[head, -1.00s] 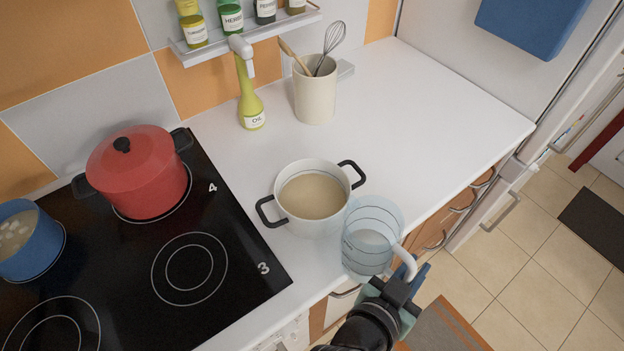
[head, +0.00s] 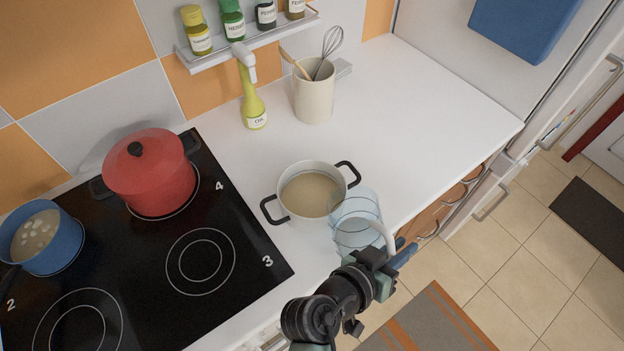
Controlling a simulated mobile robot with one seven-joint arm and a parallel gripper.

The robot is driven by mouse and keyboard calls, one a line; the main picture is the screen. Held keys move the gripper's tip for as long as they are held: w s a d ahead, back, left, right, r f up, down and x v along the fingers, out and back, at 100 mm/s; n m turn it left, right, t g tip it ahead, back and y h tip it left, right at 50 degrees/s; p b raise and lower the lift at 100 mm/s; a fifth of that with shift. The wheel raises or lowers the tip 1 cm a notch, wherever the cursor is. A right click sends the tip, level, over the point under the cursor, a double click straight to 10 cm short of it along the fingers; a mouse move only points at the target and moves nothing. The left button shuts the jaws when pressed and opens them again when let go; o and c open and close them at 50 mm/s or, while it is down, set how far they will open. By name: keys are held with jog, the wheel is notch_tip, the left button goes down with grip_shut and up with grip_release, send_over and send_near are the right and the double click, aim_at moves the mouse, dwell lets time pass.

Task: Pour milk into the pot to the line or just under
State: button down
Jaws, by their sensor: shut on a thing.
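The pot (head: 296,212) is white with two black handles and stands on the white counter, right of the hob. It holds a beige liquid (head: 311,195). A thin dark line shows on its far inner wall, a little above the liquid. A clear measuring jug (head: 352,232) with dark markings and a white handle is at the pot's right front side, its rim close to the pot's rim. Whether they touch, and whether the jug holds any milk, I cannot tell. My gripper (head: 385,262) is shut on the jug's handle. No stream of milk is visible.
The black hob (head: 150,260) carries a red lidded pot (head: 150,180) and a blue pan (head: 45,248). A yellow-green oil bottle (head: 252,100) and a utensil crock (head: 314,95) stand behind the pot. The counter (head: 430,115) at the right is clear.

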jog(key=shift+n+g+h, duration=0.3)
jog(key=shift+n+g, duration=0.2)
jog(key=shift+n, duration=0.2)
jog(key=shift+w+a+r+p, duration=0.2)
jog(key=shift+w+r+p, duration=0.1)
jog(key=shift+r+p, duration=0.45)
jog(key=shift+w+a+r+p, duration=0.25)
jog(key=shift+r+p, duration=0.45)
jog(key=shift+p, duration=0.05)
jog(key=shift+w+a+r+p, duration=0.2)
jog(key=shift+w+r+p, duration=0.1)
jog(key=shift+r+p, duration=0.45)
jog(key=r+p, duration=0.1)
jog(key=w+a+r+n+h+p, duration=0.1)
jog(key=shift+g+p, duration=0.4)
jog(key=shift+w+a+r+n+p, duration=0.2)
jog(key=shift+w+r+n+p, duration=0.2)
jog(key=shift+n+p, duration=0.25)
jog(key=shift+w+a+n+g+h, duration=0.15)
jog(key=shift+w+n+g+h, duration=0.05)
jog(key=shift+n+g+h, duration=0.3)
jog(key=shift+w+a+r, duration=0.15)
